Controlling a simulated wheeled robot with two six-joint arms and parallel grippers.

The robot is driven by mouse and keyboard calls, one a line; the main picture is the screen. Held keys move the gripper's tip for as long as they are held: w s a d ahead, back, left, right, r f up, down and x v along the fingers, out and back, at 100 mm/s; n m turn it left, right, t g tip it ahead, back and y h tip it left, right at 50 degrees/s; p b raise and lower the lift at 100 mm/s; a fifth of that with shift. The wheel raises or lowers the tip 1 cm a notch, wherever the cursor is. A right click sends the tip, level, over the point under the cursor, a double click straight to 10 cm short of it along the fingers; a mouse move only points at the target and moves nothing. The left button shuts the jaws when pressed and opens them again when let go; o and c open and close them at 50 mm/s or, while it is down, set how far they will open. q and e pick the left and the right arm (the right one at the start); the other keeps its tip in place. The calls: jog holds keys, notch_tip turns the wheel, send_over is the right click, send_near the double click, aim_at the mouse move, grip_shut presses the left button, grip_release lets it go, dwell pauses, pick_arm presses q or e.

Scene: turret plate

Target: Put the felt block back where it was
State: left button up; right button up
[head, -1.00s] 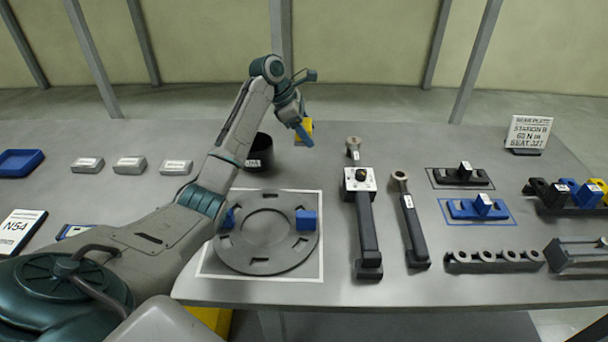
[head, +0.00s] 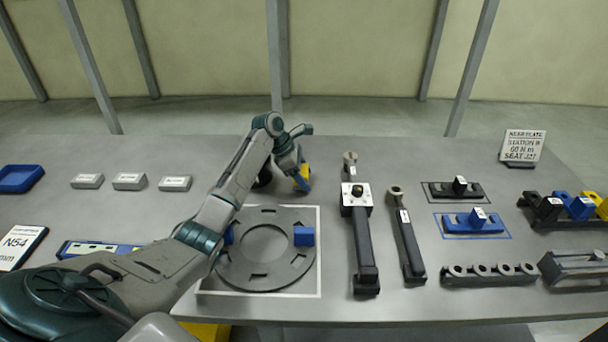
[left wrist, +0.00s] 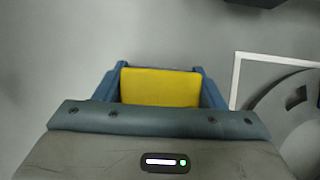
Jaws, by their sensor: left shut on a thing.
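The felt block appears as a yellow block (head: 301,178) between the fingers of my left gripper (head: 300,182), which is shut on it. In the left wrist view the yellow block (left wrist: 160,88) fills the space between the two blue-grey fingers (left wrist: 160,92). The gripper is low over the bench, behind the round turret plate (head: 266,279). I cannot tell whether the block touches the bench. A black cup (head: 262,178) stands just left of the gripper, mostly hidden by my arm. My right gripper is not in view.
Blue blocks, one at the right (head: 304,236), sit on the plate. A torque tool (head: 365,245) and a wrench (head: 408,240) lie to the right. Black and blue holders (head: 473,222) lie beyond. Grey labelled blocks (head: 130,181) and a blue tray (head: 19,178) are at left.

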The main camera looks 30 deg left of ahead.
pick_arm(q)
jog(key=o, duration=1)
jog(key=shift+c, duration=0.2)
jog(key=shift+r, duration=0.1)
jog(key=b+v, duration=0.2)
jog(key=v, duration=1)
jog(key=shift+b, duration=0.35)
jog(key=shift+d, duration=0.1)
